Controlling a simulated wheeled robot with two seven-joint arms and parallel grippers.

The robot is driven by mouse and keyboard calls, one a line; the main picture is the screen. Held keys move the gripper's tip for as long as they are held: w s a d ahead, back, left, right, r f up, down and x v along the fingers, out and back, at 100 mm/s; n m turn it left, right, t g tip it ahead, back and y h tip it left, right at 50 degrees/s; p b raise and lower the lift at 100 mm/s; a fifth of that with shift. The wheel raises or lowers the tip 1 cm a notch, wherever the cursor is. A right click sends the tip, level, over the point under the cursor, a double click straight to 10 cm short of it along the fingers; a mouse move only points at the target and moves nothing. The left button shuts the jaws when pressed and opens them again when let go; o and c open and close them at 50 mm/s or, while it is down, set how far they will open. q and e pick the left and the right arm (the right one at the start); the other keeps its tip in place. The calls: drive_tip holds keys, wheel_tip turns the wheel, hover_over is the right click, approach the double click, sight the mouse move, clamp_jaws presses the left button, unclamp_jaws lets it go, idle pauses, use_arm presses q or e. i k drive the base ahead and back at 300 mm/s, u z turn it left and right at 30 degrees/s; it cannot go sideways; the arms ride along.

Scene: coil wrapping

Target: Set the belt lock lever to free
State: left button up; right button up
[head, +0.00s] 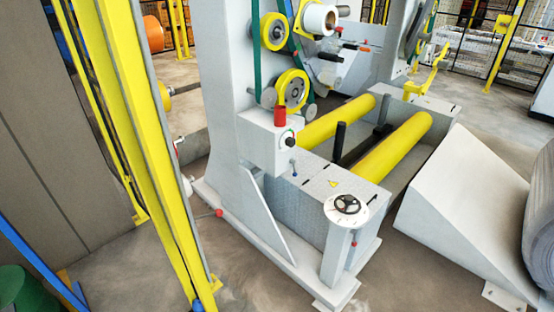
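The head view shows a grey coil wrapping machine (222,100). No label for a belt lock lever can be read, and I cannot tell which small lever it is. A short lever with a red knob (219,213) sticks out low at the machine's left side. A small red-tipped handle (354,244) sits on the post under the round dial with a black handwheel (347,204). Neither of my grippers is in view.
Two yellow rollers (402,143) lie across the machine bed. A yellow upright frame (130,110) stands at the left front. A grey sloped ramp (465,205) with a large coil (540,220) is at the right. Bare floor (400,285) shows in front.

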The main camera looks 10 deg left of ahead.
sight(292, 161)
drive_tip(key=z, duration=0.05)
drive_tip(key=i, duration=1.8)
drive_tip(key=z, duration=0.3)
